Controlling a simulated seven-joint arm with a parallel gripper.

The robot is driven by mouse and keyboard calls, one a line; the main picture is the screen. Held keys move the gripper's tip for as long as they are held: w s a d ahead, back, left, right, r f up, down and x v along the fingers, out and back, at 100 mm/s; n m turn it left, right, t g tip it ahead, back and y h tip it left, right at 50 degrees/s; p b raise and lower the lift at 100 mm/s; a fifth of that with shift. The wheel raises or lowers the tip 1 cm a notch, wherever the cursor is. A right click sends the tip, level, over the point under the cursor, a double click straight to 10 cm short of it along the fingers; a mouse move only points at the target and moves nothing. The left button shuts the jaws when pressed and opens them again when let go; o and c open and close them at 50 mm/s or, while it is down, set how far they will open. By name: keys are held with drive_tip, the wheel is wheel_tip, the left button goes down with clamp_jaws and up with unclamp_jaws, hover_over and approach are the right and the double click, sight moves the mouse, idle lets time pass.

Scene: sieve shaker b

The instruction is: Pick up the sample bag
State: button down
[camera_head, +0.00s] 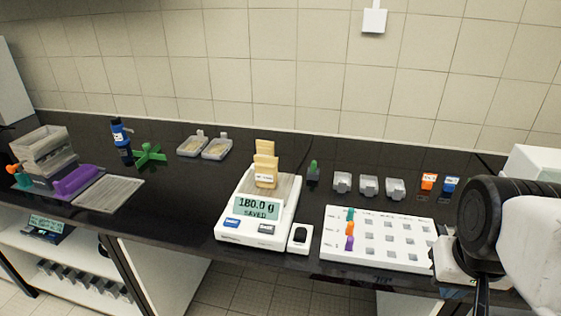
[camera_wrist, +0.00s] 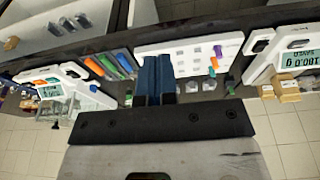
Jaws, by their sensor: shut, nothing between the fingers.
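A tan sample bag (camera_head: 266,170) with a white label stands on the pan of the balance (camera_head: 252,236), whose display reads "180.0 g SAVED". Another tan piece rises behind the bag; I cannot tell whether it is a separate bag. In the upside-down wrist view, tan shapes (camera_wrist: 287,86) show at the right edge beside the balance (camera_wrist: 291,62). My gripper (camera_wrist: 158,66) shows two blue fingers together, shut and empty, above the bench near the white rack. It is well apart from the bag. In the head view my arm is at the far right and the fingertips are hidden.
A white rack (camera_head: 378,258) with coloured pegs lies right of the balance. Several small grey containers (camera_head: 368,186) stand behind it. A green cross-shaped piece (camera_head: 150,155), sieve trays (camera_head: 217,149) and a purple block (camera_head: 78,180) are left. Dark bench lies bare left of the balance.

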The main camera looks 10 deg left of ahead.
drive_tip(key=shift+c, duration=2.4)
unclamp_jaws()
drive_tip(key=m+g+y, duration=0.3)
drive_tip(key=m+y, duration=1.4)
drive_tip(key=y, duration=0.1)
approach(277, 165)
drive_tip(key=a, duration=0.2)
drive_tip(key=s+a, duration=0.1)
drive_tip(key=a, duration=0.2)
drive_tip(key=shift+a+r, duration=0.1)
drive_tip(key=shift+w+a+f+m, duration=0.25)
drive_tip(key=shift+w+m, duration=0.15)
drive_tip(key=shift+w, duration=0.1)
